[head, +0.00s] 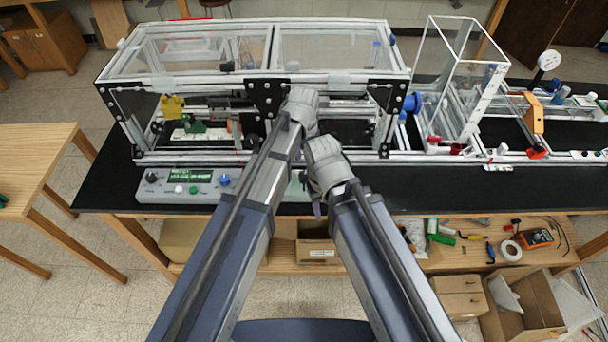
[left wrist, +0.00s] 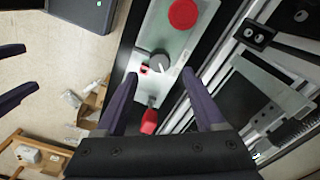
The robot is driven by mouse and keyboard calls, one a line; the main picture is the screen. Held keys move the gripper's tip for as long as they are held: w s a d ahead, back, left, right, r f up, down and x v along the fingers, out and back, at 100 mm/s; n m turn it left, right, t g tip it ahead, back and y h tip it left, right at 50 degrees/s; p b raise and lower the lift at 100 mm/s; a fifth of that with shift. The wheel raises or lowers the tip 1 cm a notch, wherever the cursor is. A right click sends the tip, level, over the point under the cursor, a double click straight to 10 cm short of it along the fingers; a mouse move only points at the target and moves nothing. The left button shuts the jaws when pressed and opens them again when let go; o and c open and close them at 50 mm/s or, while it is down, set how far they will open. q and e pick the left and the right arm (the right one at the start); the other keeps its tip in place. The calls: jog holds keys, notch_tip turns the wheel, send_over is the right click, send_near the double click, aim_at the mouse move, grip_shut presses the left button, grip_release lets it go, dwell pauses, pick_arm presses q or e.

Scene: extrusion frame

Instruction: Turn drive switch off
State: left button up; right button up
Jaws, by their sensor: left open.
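In the left wrist view a pale control panel (left wrist: 180,42) carries a large red button, a dark rotary knob (left wrist: 160,63) with a white pointer mark, a small red switch (left wrist: 144,69) beside it and a red part (left wrist: 148,121) lower down. I cannot tell from labels which is the drive switch. My left gripper (left wrist: 160,74) is open and empty, its fingers on either side of the knob and small switch; contact cannot be told. My right gripper (left wrist: 30,66) shows two parted, empty fingers at the left edge. In the head view my arms hide most of this panel.
A framed enclosure (head: 345,75) with clear panels stands behind my arms on the black bench (head: 480,190). A grey box with a green display (head: 188,176) sits at the bench's left front. Tools and boxes lie on the shelf below. The bench's right front is clear.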

aim_at(304, 174)
pick_arm(q)
notch_tip(304, 174, down, 6)
jog(key=b, duration=0.4)
jog(key=shift+r+b, duration=0.2)
jog(key=shift+b, duration=0.15)
grip_shut()
